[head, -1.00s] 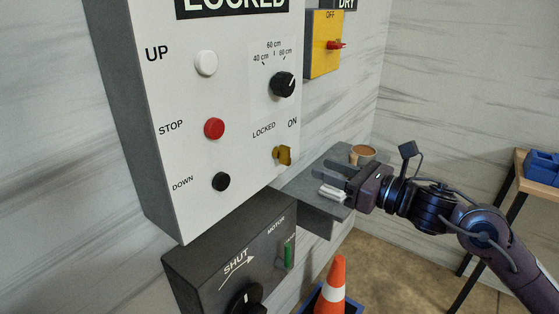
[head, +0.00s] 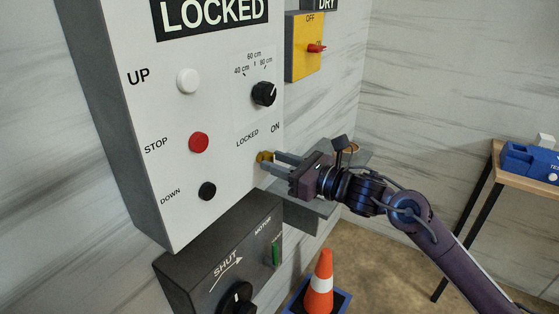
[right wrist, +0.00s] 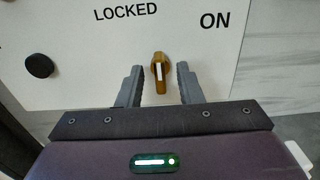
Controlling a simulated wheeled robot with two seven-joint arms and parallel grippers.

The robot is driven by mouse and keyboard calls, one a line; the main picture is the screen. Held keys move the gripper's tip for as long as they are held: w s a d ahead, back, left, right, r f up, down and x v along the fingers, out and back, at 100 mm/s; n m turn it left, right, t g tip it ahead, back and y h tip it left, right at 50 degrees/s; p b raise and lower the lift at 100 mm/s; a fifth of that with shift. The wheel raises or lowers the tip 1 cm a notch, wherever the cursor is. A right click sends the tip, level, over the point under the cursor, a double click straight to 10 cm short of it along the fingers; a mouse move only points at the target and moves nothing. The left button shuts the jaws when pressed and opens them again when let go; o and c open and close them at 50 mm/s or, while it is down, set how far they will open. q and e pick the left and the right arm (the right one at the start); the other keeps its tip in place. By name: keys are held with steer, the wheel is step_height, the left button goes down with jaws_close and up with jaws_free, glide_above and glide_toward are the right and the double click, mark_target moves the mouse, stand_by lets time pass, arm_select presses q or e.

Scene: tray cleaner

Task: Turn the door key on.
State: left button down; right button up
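The brass door key (head: 265,157) sits low on the white panel, under the words LOCKED and ON. In the right wrist view the key (right wrist: 160,72) has its white-marked handle pointing down, between the two labels. My right gripper (head: 272,162) is at the panel, its fingers reaching toward the key and partly covering it in the head view. In the right wrist view the right gripper (right wrist: 159,85) is open, one finger on each side of the key with gaps to both. My left gripper is not in view.
The white control panel (head: 235,165) also carries a black dial (head: 264,93), a white UP button (head: 187,81), a red STOP button (head: 198,142) and a black DOWN button (head: 207,191). A dark motor box (head: 190,275) sits below. A traffic cone (head: 320,285) stands on the floor.

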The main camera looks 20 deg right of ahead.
jaws_close()
steer(key=shift+f+m+b, duration=0.15)
steer(key=shift+m+b, duration=0.85)
steer(key=shift+m, duration=0.1)
steer(key=shift+m+b, duration=0.5)
steer(key=shift+m, duration=0.4)
steer(key=shift+w+d+m+b, duration=0.1)
steer(key=shift+m+b, duration=0.3)
steer(key=shift+m, duration=1.6)
steer(key=shift+d+m+b, duration=0.1)
steer(key=shift+m+b, duration=0.3)
steer(key=shift+m, duration=1.6)
